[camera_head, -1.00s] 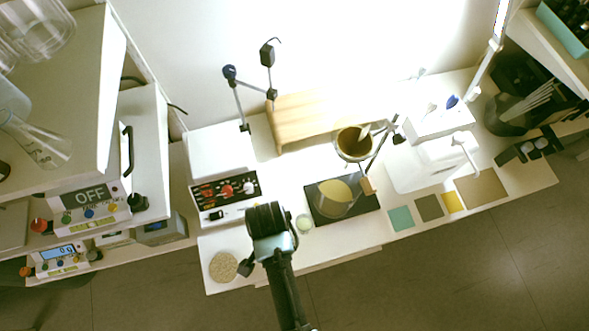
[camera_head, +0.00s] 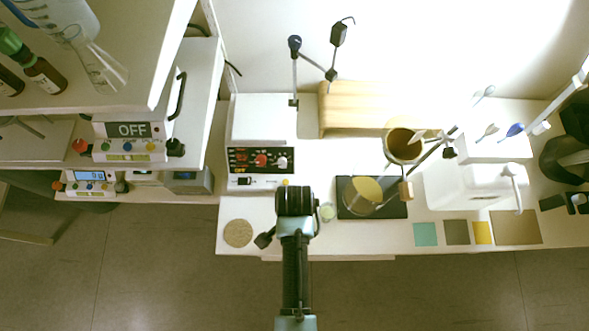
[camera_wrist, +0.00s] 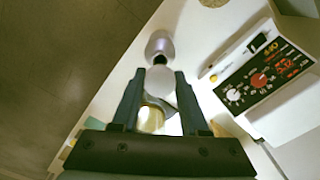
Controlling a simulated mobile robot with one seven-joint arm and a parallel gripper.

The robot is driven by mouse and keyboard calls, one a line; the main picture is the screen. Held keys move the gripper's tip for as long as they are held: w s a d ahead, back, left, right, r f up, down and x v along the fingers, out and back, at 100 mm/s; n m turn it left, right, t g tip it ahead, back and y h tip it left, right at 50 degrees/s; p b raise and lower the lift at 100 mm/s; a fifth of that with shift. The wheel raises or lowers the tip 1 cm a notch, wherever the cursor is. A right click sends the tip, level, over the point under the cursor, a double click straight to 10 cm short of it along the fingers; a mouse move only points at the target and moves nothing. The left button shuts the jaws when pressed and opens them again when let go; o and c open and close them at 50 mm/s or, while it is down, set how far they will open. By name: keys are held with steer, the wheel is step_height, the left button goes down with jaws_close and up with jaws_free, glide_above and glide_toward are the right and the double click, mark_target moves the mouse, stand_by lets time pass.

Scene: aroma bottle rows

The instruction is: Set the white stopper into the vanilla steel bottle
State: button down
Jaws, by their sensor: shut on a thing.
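In the wrist view my gripper (camera_wrist: 160,76) is shut on the white stopper (camera_wrist: 160,84), a pale rounded piece between the two fingertips. Just past it is the steel bottle (camera_wrist: 160,43), greyish-pink and shiny, with a dark opening facing the stopper. The stopper overlaps the near edge of that opening in the picture; I cannot tell whether they touch. No label on the bottle is readable. In the head view my gripper (camera_head: 295,203) is over the front of the bench, and it hides the bottle and stopper.
A round cork mat (camera_head: 238,233) lies left of my gripper. A control box with red and white knobs (camera_head: 261,160) stands behind. Bare bench lies in front of the plate.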

steer(key=shift+f+b, duration=0.8)
steer(key=shift+f, duration=0.65)
steer(key=shift+p, duration=0.7)
stand_by(0.4)
steer(key=shift+f+b, duration=1)
steer(key=shift+f, duration=0.45)
steer(key=shift+c, duration=1.7)
jaws_free()
steer(key=shift+r, duration=0.1)
step_height(320, 180, up, 13)
steer(key=shift+f+b, duration=0.1)
steer(key=shift+b, duration=0.35)
